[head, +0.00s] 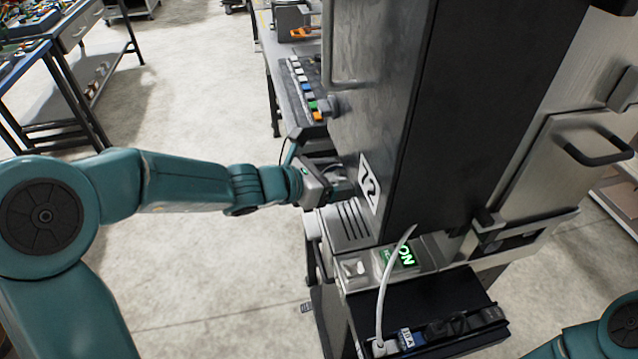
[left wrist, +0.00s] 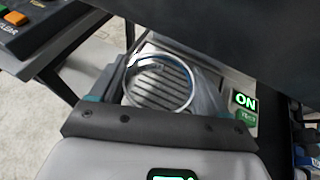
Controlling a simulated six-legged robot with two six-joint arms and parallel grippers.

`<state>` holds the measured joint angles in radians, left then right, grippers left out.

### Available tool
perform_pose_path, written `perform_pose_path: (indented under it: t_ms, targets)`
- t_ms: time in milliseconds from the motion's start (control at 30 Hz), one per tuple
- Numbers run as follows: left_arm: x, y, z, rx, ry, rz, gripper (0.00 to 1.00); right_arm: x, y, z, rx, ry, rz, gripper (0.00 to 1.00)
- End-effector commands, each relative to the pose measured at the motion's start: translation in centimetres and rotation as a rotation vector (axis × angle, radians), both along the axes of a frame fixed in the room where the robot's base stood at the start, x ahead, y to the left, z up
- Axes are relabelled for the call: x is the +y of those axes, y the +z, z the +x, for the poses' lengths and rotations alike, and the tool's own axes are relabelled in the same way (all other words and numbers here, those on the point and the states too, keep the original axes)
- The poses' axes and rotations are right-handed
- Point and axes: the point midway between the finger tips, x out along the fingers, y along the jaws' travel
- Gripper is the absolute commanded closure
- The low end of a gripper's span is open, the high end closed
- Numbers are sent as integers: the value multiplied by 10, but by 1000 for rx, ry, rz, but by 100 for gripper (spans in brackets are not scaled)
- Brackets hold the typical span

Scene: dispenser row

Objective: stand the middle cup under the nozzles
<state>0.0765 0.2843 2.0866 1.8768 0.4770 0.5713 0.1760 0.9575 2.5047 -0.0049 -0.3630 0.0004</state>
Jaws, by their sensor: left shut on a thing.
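My left gripper (head: 338,180) reaches in at the front of the tall dispenser, beside the "12" label and just above the slotted tray (head: 347,226). In the left wrist view it is shut on a clear cup (left wrist: 191,92), whose round rim is seen from above. The cup looks upright, with the slotted tray (left wrist: 155,82) showing through and around it. I cannot tell whether its base touches the tray. In the head view the cup is mostly hidden by the gripper and the dispenser. The nozzles are hidden. My right gripper is out of view.
The dispenser body (head: 400,110) rises close to the gripper. A lit green ON switch (head: 400,257) and a white cable (head: 390,290) are in front. A bench with a keypad (head: 303,88) stands behind. Open floor lies left.

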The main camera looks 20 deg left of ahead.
Motion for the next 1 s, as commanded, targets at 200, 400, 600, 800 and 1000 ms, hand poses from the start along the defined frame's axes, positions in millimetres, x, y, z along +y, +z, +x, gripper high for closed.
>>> perform_pose_path:
  t_ms: [200, 400, 600, 800, 1000]
  targets:
    - [-21, -2, 21, -1, -3, 1, 53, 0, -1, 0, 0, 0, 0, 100]
    - [-30, -16, 30, -1, 0, 1, 53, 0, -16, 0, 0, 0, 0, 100]
    - [-30, -23, 30, -1, 0, 1, 53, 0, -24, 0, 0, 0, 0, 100]
    - [-29, -22, 30, -1, 0, 1, 53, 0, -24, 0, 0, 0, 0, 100]
    - [-29, -22, 30, -1, 0, 1, 53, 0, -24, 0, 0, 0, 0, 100]
